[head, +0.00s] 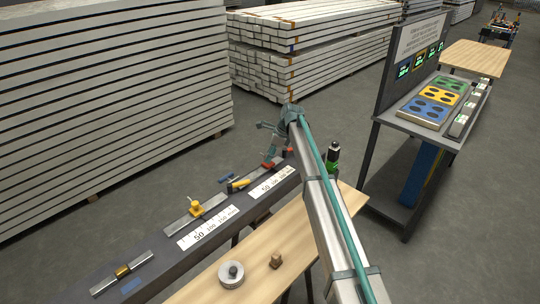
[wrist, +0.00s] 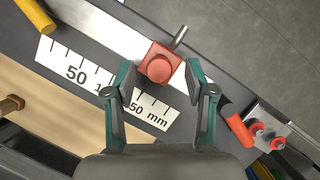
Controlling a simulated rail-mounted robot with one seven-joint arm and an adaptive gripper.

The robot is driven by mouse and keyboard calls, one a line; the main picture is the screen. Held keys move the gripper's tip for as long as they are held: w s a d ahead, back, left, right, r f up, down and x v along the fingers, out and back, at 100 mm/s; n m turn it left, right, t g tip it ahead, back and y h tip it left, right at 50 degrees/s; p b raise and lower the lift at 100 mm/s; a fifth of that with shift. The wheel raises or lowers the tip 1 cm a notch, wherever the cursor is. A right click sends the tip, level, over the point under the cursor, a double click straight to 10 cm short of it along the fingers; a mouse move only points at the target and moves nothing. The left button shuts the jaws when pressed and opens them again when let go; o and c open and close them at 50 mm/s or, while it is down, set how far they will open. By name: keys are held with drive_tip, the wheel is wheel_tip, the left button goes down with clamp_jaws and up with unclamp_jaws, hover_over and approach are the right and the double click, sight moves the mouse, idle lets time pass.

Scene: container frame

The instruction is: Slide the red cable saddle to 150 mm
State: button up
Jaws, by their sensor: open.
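The red cable saddle (wrist: 159,62) sits on the pale metal rail (wrist: 95,25) in the wrist view, with a rounded top and a metal pin sticking out behind. It also shows in the head view (head: 268,164), partly hidden. My gripper (wrist: 161,80) is open, one finger on each side of the saddle, with gaps visible on both sides. The white scale (wrist: 75,88) beside the rail reads 50 and 150 mm; my left finger hides its middle. The saddle appears alongside the scale's far part, but I cannot tell its exact reading. My gripper (head: 272,135) is over the rail's far end in the head view.
A yellow-handled tool (wrist: 36,15) lies left of the saddle, an orange handle (wrist: 237,129) to the right. A second rail carries a yellow saddle (head: 196,208). A grey round part (head: 231,274) and a wooden knob (head: 276,260) stand on the wooden bench. Stacked beams (head: 105,75) stand behind.

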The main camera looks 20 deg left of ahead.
drive_tip(key=v, duration=1.1)
drive_tip(key=shift+d+r, duration=0.2)
drive_tip(key=shift+r, duration=0.15)
drive_tip(key=shift+f, duration=0.1)
